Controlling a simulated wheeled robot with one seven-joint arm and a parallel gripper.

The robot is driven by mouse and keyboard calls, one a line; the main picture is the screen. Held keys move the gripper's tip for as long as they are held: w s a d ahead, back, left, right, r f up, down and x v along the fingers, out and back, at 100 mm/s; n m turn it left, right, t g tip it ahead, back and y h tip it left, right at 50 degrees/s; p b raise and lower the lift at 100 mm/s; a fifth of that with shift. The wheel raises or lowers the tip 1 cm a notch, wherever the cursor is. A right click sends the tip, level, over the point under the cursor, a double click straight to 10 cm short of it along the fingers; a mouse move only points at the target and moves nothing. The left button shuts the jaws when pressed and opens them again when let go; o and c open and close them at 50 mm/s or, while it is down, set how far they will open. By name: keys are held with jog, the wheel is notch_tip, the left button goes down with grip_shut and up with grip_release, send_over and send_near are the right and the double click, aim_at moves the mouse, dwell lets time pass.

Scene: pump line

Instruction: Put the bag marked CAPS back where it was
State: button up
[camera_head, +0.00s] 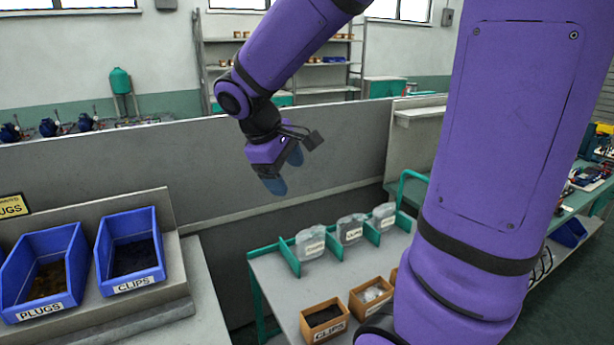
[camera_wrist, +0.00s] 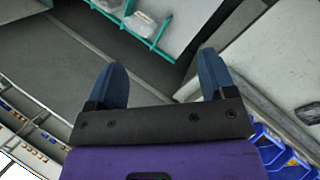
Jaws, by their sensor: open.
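My gripper (camera_head: 283,176) hangs in the air in front of the grey partition, above and left of the cart. In the wrist view my gripper (camera_wrist: 163,66) has its two blue fingers apart with nothing between them. Three clear bags stand in a row between green dividers on the cart: a left bag (camera_head: 310,244), a middle bag (camera_head: 350,230) and a right bag (camera_head: 384,216). Their labels are too small to read surely, so I cannot tell which is marked CAPS. In the wrist view a bag (camera_wrist: 140,24) shows at the top edge, apart from the fingers.
The cart (camera_head: 277,272) has a green frame and also carries open boxes, including a box labelled CLIPS (camera_head: 325,318). Blue bins labelled PLUGS (camera_head: 44,270) and CLIPS (camera_head: 130,252) stand at the left. The grey partition (camera_head: 215,165) runs behind. My arm hides the cart's right part.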

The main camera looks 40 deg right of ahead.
jog(key=s+a+r+m+t+y, duration=0.2)
jog(key=s+a+t, duration=0.1)
jog(key=s, duration=0.3)
jog(key=s+a+r+m+t+y, duration=0.2)
jog(key=s+a+r+t+y, duration=0.1)
jog(key=s, duration=0.4)
jog(key=shift+s+a+r, duration=0.25)
jog(key=shift+s+a, duration=0.05)
jog(key=shift+a, duration=0.2)
